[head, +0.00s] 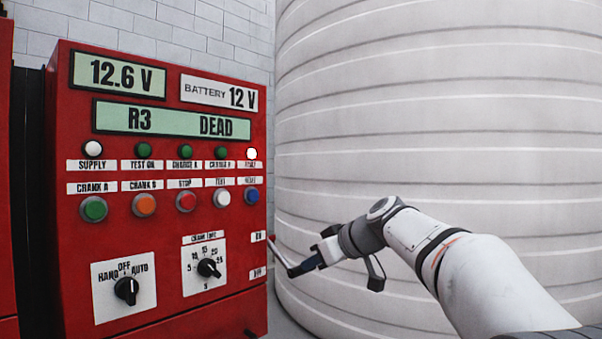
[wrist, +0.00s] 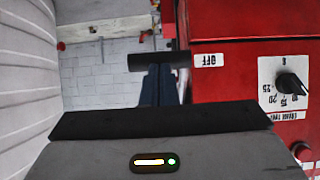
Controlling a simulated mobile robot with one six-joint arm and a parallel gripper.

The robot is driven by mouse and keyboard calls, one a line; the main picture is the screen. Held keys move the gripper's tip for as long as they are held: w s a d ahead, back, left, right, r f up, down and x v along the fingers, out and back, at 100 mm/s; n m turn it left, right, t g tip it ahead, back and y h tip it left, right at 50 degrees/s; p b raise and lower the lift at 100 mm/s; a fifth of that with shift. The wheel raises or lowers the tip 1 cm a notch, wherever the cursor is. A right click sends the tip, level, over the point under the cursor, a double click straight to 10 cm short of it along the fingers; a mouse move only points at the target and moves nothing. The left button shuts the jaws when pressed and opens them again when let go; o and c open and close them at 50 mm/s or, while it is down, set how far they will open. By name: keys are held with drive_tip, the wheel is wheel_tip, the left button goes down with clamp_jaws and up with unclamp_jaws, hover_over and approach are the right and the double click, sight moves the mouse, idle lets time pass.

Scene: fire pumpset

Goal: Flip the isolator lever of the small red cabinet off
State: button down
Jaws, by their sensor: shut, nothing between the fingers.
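The small red cabinet (head: 165,255) fills the left of the head view and the right of the wrist view (wrist: 228,25). Its isolator lever (head: 281,257) is on its right side. The red arm slants down from near the upper label to about the level of the OFF label (head: 258,273). In the wrist view its dark grip (wrist: 140,62) lies level with the OFF label (wrist: 208,60). My gripper (head: 320,259) is at the grip. Its closed blue fingers (wrist: 158,84) reach the grip, with nothing between them. Whether they touch it I cannot tell.
A large pale ribbed tank (head: 440,110) stands close behind and right of my arm. The cabinet's front has displays, buttons and two rotary knobs, one a HAND/OFF/AUTO switch (head: 126,290). A block wall (head: 150,30) is behind. Another red enclosure (head: 5,200) edges the far left.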

drive_tip(key=shift+a+f, duration=0.1)
drive_tip(key=shift+f, duration=0.45)
wheel_tip(320, 180, up, 5)
drive_tip(key=d+p, duration=0.1)
drive_tip(key=p, duration=0.2)
drive_tip(key=s+d, duration=0.7)
drive_tip(key=shift+d+r, duration=0.15)
drive_tip(key=shift+d, duration=0.05)
